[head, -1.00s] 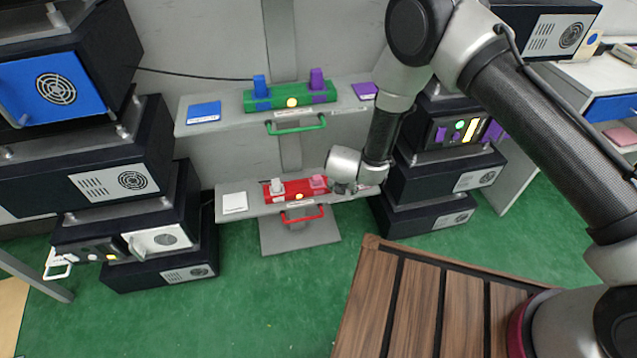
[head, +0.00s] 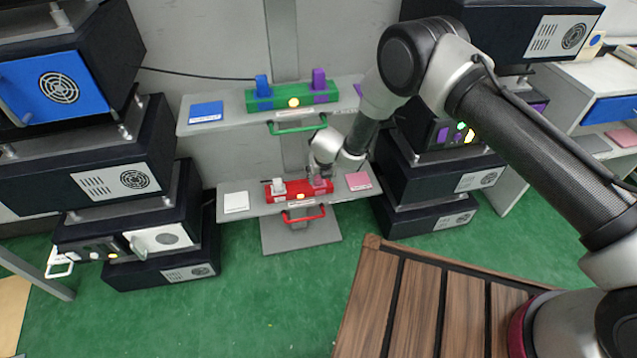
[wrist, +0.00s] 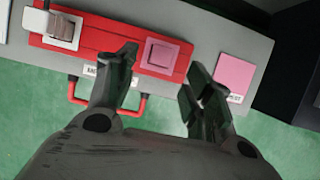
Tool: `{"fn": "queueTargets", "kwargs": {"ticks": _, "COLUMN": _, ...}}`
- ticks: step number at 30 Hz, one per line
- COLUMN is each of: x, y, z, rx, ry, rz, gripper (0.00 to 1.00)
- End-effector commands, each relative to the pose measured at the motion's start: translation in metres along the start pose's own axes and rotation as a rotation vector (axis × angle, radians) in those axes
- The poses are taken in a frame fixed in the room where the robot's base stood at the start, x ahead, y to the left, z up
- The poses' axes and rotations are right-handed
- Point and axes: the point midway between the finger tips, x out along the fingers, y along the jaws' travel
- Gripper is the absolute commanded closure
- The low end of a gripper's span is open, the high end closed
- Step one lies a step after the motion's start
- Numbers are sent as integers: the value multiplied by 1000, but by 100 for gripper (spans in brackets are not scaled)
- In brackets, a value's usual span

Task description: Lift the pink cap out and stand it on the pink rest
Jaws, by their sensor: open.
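The pink cap (head: 319,187) sits in the right part of the red block (head: 296,194) on the lower grey shelf. In the wrist view the pink cap (wrist: 163,54) is seen from above as a square with a raised middle. The pink rest (head: 358,181) is a flat, empty pink square on the shelf, right of the block; it also shows in the wrist view (wrist: 236,72). My gripper (wrist: 162,62) is open, with its fingertips to either side of the cap in the picture. Contact cannot be told. In the head view my gripper (head: 324,168) is just above the cap and partly hides it.
A white cap (head: 279,187) stands in the block's left part, with a white rest (head: 236,202) farther left. A red handle (head: 303,214) juts from the shelf front. The upper shelf (head: 225,117) with a green block (head: 293,95) overhangs behind. Dark cabinets flank both sides.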

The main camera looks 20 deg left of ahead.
Motion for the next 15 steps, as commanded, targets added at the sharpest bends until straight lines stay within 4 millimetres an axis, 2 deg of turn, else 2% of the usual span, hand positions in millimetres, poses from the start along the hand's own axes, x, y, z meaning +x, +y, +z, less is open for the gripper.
{"fn": "queueTargets", "kwargs": {"ticks": 6, "x": 3, "y": 0, "z": 8, "rx": 1, "ry": -1, "rz": 1, "gripper": 48}}
{"fn": "queueTargets", "kwargs": {"ticks": 10, "x": 30, "y": 0, "z": 5, "rx": 0, "ry": 1, "rz": 0, "gripper": 48}}
{"fn": "queueTargets", "kwargs": {"ticks": 15, "x": 49, "y": 0, "z": 6, "rx": 1, "ry": 0, "rz": 0, "gripper": 48}}
